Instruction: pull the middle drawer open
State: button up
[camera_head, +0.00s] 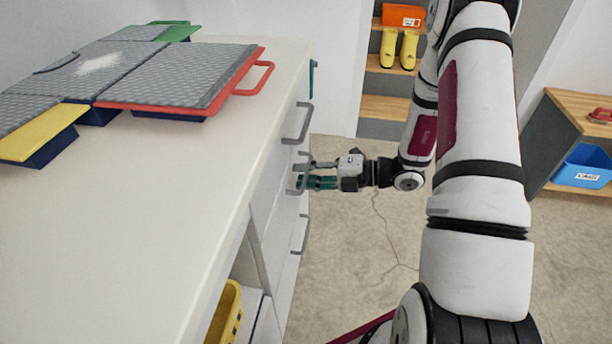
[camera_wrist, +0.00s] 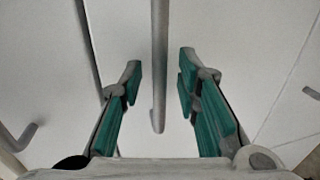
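The white cabinet (camera_head: 170,200) has drawer fronts on its right face with grey bar handles. My gripper (camera_head: 312,175) is at the middle handle (camera_head: 297,186), between an upper handle (camera_head: 298,123) and a lower handle (camera_head: 302,235). In the wrist view the handle bar (camera_wrist: 159,65) runs between my two teal-padded fingers (camera_wrist: 160,80). The fingers are spread, one on each side of the bar, with a gap on both sides. The drawer front (camera_wrist: 215,50) lies behind the bar. The middle drawer looks shut.
Grey textured trays with red (camera_head: 180,80), yellow (camera_head: 45,135) and green edges lie on the cabinet top. A yellow basket (camera_head: 226,312) sits in an open bay below. A wooden shelf with yellow boots (camera_head: 398,48) stands behind. The floor (camera_head: 345,250) right of the cabinet is clear.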

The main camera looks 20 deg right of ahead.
grip_shut()
